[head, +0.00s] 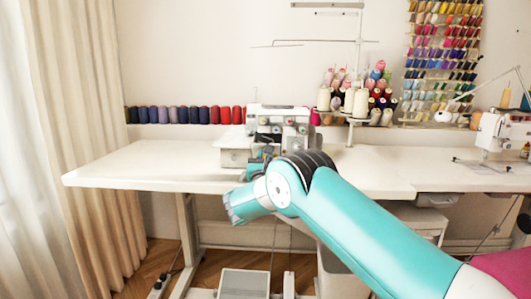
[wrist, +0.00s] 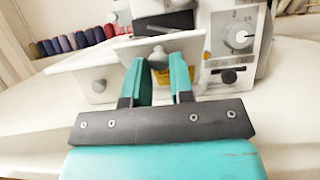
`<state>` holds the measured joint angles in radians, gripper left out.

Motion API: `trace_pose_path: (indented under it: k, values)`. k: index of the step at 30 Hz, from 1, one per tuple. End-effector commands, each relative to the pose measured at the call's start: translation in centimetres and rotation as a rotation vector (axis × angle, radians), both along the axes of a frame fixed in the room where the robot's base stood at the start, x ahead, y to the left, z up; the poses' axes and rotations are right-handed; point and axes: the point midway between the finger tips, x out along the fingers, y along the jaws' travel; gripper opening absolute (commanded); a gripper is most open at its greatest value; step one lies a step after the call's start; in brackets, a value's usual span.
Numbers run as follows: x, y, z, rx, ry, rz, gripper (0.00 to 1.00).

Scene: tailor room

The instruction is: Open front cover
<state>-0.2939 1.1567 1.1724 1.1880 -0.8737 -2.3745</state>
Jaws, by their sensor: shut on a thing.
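The white sewing machine (head: 283,122) stands on the white table, and its front fills the upper part of the wrist view (wrist: 232,45). A white panel that looks like the front cover (wrist: 128,48) slants across the machine front. A rounded grey knob (wrist: 157,56) shows between my fingertips. My gripper (wrist: 160,72) points at the machine, with one teal finger either side, and is shut on this knob. A yellow label shows below the knob, between the fingers. The exact finger contact is hard to make out. In the head view my arm hides much of the grip.
The white table (head: 130,165) is clear to the left of the machine. Dark and red thread spools (head: 185,115) line the wall behind. A thread stand (head: 349,118) and spools are right of the machine. A second machine (head: 503,132) stands far right.

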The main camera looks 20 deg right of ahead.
Motion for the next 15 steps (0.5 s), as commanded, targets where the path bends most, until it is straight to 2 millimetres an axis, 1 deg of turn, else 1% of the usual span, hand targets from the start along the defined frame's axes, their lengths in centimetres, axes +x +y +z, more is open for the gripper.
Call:
trace_pose_path:
  k: [1,14,15]
  values:
    - [0.03,-0.43,-1.26,0.006,0.024,-0.008,0.0]
    - [0.06,-0.36,-1.45,0.007,0.025,-0.006,0.0]
    - [0.05,-0.37,-1.45,0.007,0.025,-0.007,0.23]
